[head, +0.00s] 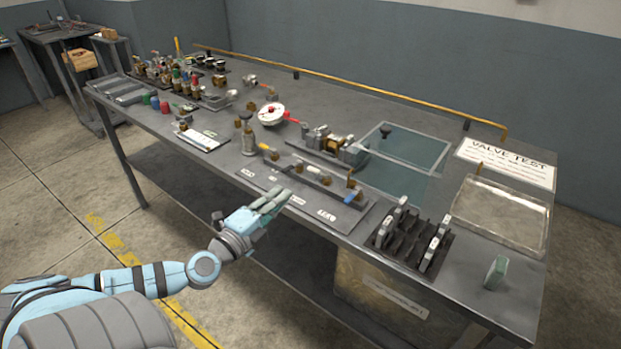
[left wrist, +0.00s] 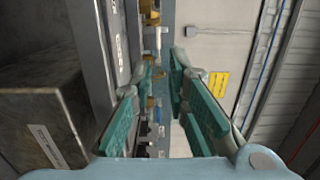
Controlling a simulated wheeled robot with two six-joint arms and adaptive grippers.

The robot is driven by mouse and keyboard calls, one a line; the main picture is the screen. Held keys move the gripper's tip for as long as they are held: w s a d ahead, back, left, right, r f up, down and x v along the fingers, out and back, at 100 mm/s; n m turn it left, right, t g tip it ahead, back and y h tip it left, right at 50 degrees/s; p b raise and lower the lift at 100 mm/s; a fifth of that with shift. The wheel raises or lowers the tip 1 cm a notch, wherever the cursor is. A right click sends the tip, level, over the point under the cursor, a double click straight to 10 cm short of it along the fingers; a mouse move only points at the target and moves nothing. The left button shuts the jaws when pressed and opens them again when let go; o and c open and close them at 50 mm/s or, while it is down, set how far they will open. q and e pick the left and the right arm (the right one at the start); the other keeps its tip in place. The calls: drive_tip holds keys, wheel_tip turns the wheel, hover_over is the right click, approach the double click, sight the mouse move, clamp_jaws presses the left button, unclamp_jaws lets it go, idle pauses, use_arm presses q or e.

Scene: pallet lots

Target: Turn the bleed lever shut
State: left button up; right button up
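A dark plate (head: 259,181) with a row of valves and white labels lies along the front edge of the bench. Its levers include a yellow one (head: 265,147), a pale one (head: 314,169) and a blue one (head: 351,195). The labels are too small to read, so I cannot tell which is the bleed lever. My left gripper (head: 281,196) is just in front of the plate, apart from the levers. In the left wrist view its green-padded fingers (left wrist: 164,75) are open and empty, with part of the valve row between and beyond them. My right gripper is not in view.
A pump-like device (head: 330,142) and a white gauge (head: 271,113) stand behind the plate. A black rack (head: 407,243) and a clear tray (head: 500,213) are to the right. A yellow rail (head: 350,87) runs along the back. A box (head: 385,295) sits below the bench.

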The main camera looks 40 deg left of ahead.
sight(312, 171)
use_arm(q)
drive_tip(key=w+p, duration=0.1)
drive_tip(key=w, duration=0.2)
drive_tip(key=w+p, duration=0.1)
drive_tip(key=w, duration=0.3)
drive_tip(key=w+a+p, duration=0.1)
drive_tip(key=w, duration=0.3)
drive_tip(key=shift+p, duration=0.35)
drive_tip(key=shift+w+f, duration=0.15)
drive_tip(key=shift+w, duration=0.45)
drive_tip(key=shift+c, duration=0.2)
clamp_jaws()
